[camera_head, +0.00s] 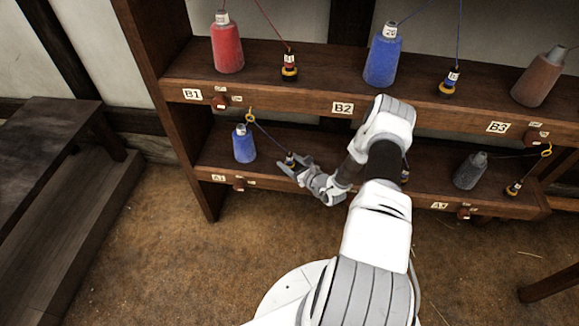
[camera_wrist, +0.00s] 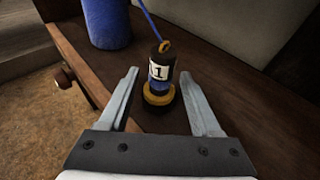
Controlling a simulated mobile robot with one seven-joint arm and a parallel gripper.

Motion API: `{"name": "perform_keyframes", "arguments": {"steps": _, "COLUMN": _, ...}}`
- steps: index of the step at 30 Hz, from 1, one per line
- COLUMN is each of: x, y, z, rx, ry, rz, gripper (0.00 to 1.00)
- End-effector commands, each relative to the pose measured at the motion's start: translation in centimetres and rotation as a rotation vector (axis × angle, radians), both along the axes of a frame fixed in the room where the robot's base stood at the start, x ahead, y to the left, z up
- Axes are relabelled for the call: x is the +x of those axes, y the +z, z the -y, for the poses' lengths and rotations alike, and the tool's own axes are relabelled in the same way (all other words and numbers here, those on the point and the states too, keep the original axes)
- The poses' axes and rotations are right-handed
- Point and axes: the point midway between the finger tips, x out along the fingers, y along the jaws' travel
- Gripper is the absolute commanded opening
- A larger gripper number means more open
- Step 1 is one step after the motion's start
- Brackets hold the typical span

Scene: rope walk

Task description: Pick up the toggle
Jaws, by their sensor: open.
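The toggle (camera_wrist: 161,72) is a small dark upright piece with a white label ending in 1, a blue band, a yellow-and-black base and a brass eye on top. A blue cord runs up from the eye. In the head view the toggle (camera_head: 290,159) stands on the lower shelf, right of the blue spool. My gripper (camera_head: 297,166) is at it. In the wrist view my gripper (camera_wrist: 160,78) is open, with one finger on each side of the toggle. A gap shows on both sides, so neither finger seems to touch it.
A blue spool (camera_head: 244,144) stands left on the lower shelf (camera_head: 222,165), with a yellow ring (camera_head: 250,116) above it. The upper shelf (camera_head: 265,92) overhangs, holding a red spool (camera_head: 227,44) and a larger blue spool (camera_head: 382,57).

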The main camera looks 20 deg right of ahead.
Motion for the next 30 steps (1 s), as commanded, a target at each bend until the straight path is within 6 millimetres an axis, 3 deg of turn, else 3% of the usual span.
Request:
{"name": "perform_keyframes", "arguments": {"steps": 7, "x": 0.28, "y": -0.04, "z": -0.08, "rx": 0.0, "ry": 0.001, "rz": -0.001, "gripper": 0.63}}
{"name": "perform_keyframes", "arguments": {"steps": 18, "x": 0.25, "y": -0.03, "z": -0.07, "rx": 0.0, "ry": 0.001, "rz": -0.001, "gripper": 0.0}}
{"name": "perform_keyframes", "arguments": {"steps": 30, "x": 0.28, "y": 0.65, "z": -0.04, "rx": 0.0, "ry": 0.0, "rz": 0.0, "gripper": 0.0}}
